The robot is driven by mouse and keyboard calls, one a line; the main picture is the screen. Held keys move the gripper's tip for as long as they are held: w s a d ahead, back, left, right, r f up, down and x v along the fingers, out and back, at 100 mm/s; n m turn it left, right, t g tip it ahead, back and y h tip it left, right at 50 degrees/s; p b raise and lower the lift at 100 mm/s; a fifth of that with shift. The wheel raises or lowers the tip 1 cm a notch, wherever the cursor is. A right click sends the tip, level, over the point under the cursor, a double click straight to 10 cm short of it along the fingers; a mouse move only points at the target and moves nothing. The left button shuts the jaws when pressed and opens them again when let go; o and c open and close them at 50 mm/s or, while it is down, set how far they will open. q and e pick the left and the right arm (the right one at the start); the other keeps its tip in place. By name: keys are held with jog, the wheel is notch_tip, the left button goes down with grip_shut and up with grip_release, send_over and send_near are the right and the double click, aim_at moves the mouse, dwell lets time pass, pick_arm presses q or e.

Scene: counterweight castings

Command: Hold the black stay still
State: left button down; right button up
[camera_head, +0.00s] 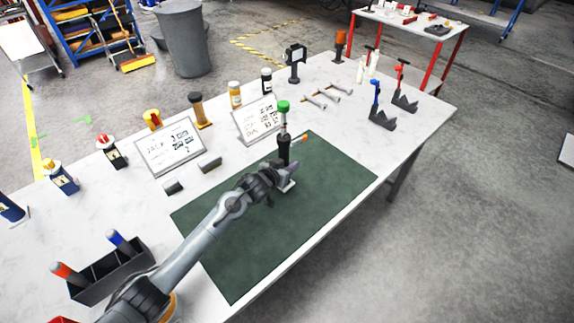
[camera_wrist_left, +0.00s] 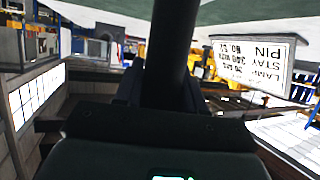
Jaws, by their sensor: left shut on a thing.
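The black stay (camera_head: 284,151) stands upright on the dark green mat (camera_head: 235,262), above a small pale base (camera_head: 288,186). A grey rod with a green cap (camera_head: 283,106) rises above it. A thin piece with an orange end (camera_head: 304,139) sticks out to the right near its top. My left gripper (camera_head: 284,172) is shut on the stay low down, coming from the left. In the left wrist view the stay shows as a dark bar (camera_wrist_left: 174,50) between the fingers. The exact finger contact is hidden. My right gripper is not in view.
Two sign boards (camera_head: 171,147) (camera_head: 257,121) stand behind the mat. The mat's right side is clear.

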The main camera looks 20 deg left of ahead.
pick_arm(q)
jog(key=shift+f, duration=0.1)
jog(key=shift+f+b, duration=0.3)
jog(key=shift+f, duration=0.3)
jog(key=shift+f, duration=0.35)
dwell(2.1)
jog(key=c, duration=1.3)
grip_release()
jog(key=shift+f, duration=0.1)
grip_shut()
